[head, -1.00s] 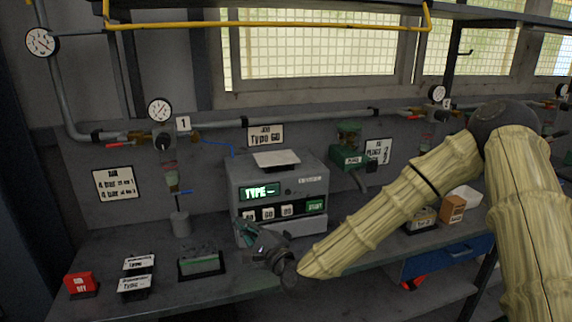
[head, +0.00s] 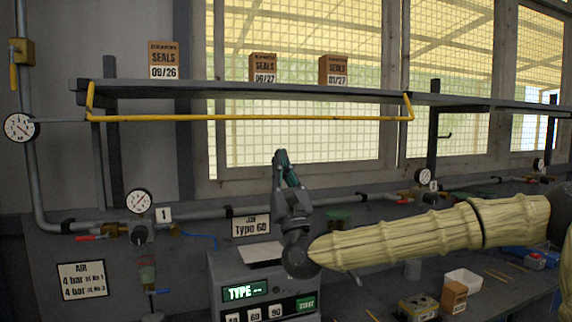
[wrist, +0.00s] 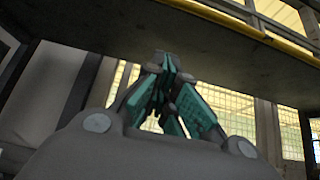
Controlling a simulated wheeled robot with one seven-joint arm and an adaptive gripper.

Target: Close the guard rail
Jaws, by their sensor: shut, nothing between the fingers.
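The guard rail is a yellow bar (head: 250,118) with short bent arms at both ends. Its arms meet the shelf (head: 250,92) near its front edge. The long bar shows below that edge in the head view; I cannot tell whether it hangs down or juts forward. It crosses the upper right of the wrist view (wrist: 240,23). My gripper (head: 281,154) points upward, below the bar in the head view and apart from it. In the wrist view its green-padded fingers (wrist: 160,62) are together and empty, with the shelf's dark underside above.
Several cardboard seals boxes (head: 163,60) stand on the shelf. Below my gripper is the test machine (head: 235,270) with its lit TYPE display. Pipes and a gauge (head: 139,201) run along the wall. Mesh windows (head: 300,140) lie behind.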

